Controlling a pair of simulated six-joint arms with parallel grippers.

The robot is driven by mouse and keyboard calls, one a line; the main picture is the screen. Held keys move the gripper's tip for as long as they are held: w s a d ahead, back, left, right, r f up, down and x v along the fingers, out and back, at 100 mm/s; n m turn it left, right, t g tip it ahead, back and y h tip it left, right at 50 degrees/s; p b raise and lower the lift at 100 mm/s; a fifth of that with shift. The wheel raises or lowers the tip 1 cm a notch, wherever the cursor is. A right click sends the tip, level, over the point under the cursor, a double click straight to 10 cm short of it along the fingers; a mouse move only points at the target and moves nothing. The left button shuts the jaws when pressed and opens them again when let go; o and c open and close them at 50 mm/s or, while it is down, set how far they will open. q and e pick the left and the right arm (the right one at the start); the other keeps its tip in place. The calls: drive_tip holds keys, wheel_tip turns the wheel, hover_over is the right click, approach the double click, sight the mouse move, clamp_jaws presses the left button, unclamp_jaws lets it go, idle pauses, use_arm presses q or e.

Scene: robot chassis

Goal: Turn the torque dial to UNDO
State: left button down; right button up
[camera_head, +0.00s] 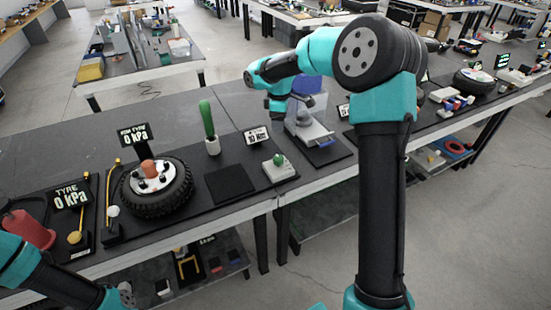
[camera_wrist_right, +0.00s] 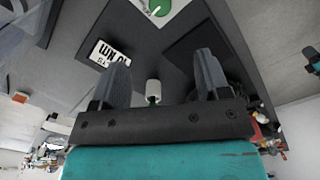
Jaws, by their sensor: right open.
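The torque dial is a green knob (camera_head: 279,160) on a white box near the front edge of the bench; it is cut by the top edge in the right wrist view (camera_wrist_right: 158,6). Its setting mark is too small to read. A sign (camera_head: 256,135) behind it reads 10 NM and appears upside down in the right wrist view (camera_wrist_right: 110,54). My right gripper (camera_head: 278,107) hangs behind the dial, apart from it. Its two fingers (camera_wrist_right: 160,72) are spread and empty in the wrist view. My left arm enters at the lower left; its gripper is not visible.
A green-handled tool (camera_head: 207,118) stands in a white holder left of the sign. A bare dark pad (camera_head: 230,184) lies left of the dial. A tyre (camera_head: 157,190) sits further left. A grey device (camera_head: 309,131) stands to the right, near my right gripper.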

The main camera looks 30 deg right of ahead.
sight(279, 157)
drive_tip(key=shift+f, duration=0.15)
wheel_tip(279, 157, down, 17)
drive_tip(key=shift+f, duration=0.1)
idle(0.6)
drive_tip(key=shift+c, duration=0.3)
drive_tip(key=c, duration=0.8)
drive_tip(key=shift+c, duration=0.2)
drive_tip(key=shift+m, duration=0.5)
drive_tip(key=m, duration=0.5)
drive_tip(key=shift+m, duration=0.4)
